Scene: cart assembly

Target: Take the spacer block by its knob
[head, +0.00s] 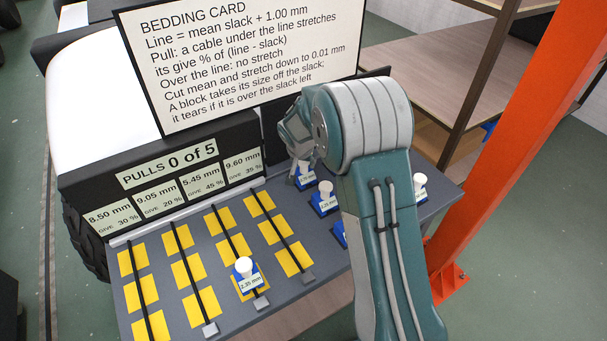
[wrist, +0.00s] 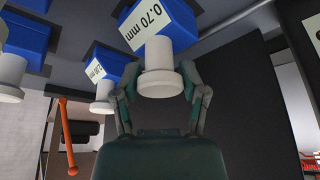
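A blue spacer block with a white knob and a 0.70 mm label (wrist: 168,18) is straight ahead of my gripper in the wrist view. In the head view this block (head: 306,182) stands on the grey table under my gripper (head: 303,150), which covers its knob. In the wrist view my gripper (wrist: 160,85) has one finger on each side of the white knob (wrist: 158,70). The fingertips look very close to the knob, but I cannot tell whether they press on it.
Other knobbed blocks stand nearby: one (head: 325,200), one at right (head: 420,187), and one partly hidden by my arm (head: 340,234). A 2.35 mm block (head: 246,283) sits on a yellow pad by a black cable. The bedding card (head: 240,60) and orange post (head: 515,130) stand near.

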